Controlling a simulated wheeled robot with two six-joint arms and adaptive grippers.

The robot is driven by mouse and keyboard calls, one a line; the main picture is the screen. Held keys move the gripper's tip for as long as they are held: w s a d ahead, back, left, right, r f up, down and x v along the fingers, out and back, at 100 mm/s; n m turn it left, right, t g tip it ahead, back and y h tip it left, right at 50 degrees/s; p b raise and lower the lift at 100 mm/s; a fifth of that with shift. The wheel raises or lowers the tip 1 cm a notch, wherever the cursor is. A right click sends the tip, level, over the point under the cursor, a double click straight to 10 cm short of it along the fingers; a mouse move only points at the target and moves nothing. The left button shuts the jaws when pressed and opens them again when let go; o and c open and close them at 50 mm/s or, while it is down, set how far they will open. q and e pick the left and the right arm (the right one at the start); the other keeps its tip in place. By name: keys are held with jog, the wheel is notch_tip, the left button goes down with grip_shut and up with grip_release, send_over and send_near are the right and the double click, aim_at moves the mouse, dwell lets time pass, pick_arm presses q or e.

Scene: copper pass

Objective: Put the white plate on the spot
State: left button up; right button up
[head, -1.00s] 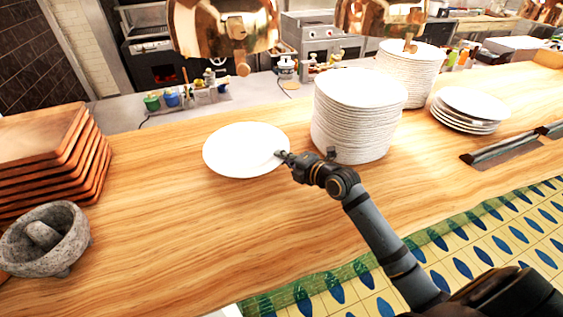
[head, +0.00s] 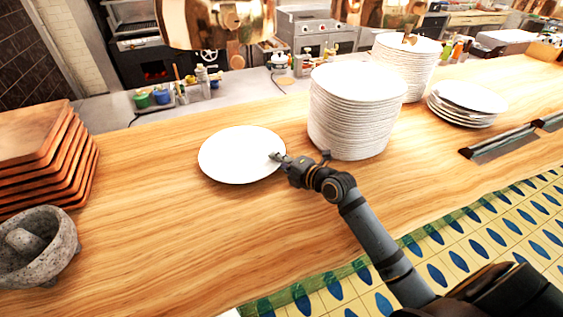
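The white plate (head: 236,155) is in the middle left of the head view, over the wooden counter. My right gripper (head: 277,157) is at the plate's right rim. One fingertip shows over the plate's upper face, and the other is hidden, apparently under the rim. It looks shut on the rim. I cannot tell how far the plate is above the wood. No marked spot can be made out on the counter. My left gripper is not in view.
A tall stack of white plates (head: 350,120) stands just right of the gripper. Another tall stack (head: 404,66) and a low stack (head: 466,98) are beyond. Wooden trays (head: 42,150) and a stone mortar (head: 38,250) are at left. The counter (head: 175,240) is clear in front.

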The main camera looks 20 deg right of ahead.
jog(key=shift+s+d+r, duration=0.1)
jog(key=shift+r, duration=0.05)
jog(key=v, duration=0.5)
jog(key=shift+s+d, duration=0.1)
jog(key=shift+s, duration=0.2)
jog(key=p+v, duration=0.2)
jog(key=p, duration=0.1)
jog(key=r+p+v, duration=0.1)
jog(key=p+v, duration=0.2)
jog(key=p, duration=0.1)
jog(key=shift+s+d+f+p, duration=0.1)
jog(key=shift+s+f+p, duration=0.1)
jog(key=shift+s+p, duration=0.4)
jog(key=shift+w, duration=0.1)
jog(key=shift+f, duration=0.1)
